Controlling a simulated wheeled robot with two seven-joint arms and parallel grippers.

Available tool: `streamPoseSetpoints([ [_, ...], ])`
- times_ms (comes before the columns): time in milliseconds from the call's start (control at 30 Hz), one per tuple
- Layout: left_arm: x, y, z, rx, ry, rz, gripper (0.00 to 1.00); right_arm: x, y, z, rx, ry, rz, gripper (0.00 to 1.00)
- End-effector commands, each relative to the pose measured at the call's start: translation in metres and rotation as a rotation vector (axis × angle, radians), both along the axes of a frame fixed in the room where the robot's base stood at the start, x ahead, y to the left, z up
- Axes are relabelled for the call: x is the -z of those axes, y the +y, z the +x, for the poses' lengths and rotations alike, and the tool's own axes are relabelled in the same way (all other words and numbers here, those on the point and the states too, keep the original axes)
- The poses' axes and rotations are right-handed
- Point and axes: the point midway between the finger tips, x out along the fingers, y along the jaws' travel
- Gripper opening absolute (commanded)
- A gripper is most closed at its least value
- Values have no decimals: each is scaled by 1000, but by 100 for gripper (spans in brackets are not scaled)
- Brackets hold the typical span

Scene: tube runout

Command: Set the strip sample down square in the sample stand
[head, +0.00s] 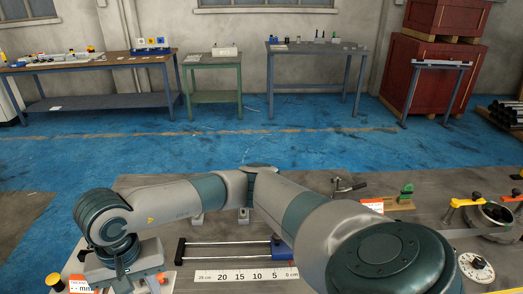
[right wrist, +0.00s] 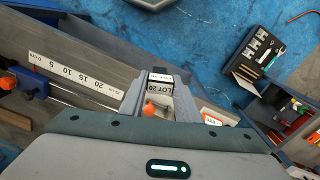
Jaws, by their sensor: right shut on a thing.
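My right arm crosses the bench in the head view, and its gripper (head: 125,278) points down at the lower left. In the right wrist view this gripper (right wrist: 158,98) is shut on a small piece with a white and black "LOT 20" label (right wrist: 160,84), which looks like the strip sample. An orange part (right wrist: 150,108) shows between the fingers. The sample's lower end and its contact with anything below are hidden. My left gripper is not in view.
A ruler (head: 245,275) and a two-rod slide with a blue end block (head: 281,250) lie right of the gripper. A yellow-topped knob (head: 54,282) is at its left. Side tables stand beyond the blue floor.

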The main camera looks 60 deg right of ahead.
Motion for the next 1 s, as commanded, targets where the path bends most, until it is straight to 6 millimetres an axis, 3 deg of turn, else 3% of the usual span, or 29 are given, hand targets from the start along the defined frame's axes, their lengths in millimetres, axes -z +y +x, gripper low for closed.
streamPoseSetpoints([
  [200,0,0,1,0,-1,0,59,31,19,-8,-173,3,5,6],
  [400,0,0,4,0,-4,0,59,68,20,-17,-341,6,9,6],
  [533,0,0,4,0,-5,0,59,99,4,-24,-456,8,10,6],
  [700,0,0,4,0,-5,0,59,128,-33,-30,-551,3,3,6],
  [800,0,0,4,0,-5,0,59,134,-45,-31,-574,1,2,6],
  [1000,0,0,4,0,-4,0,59,137,-51,-32,-587,-2,1,6],
])
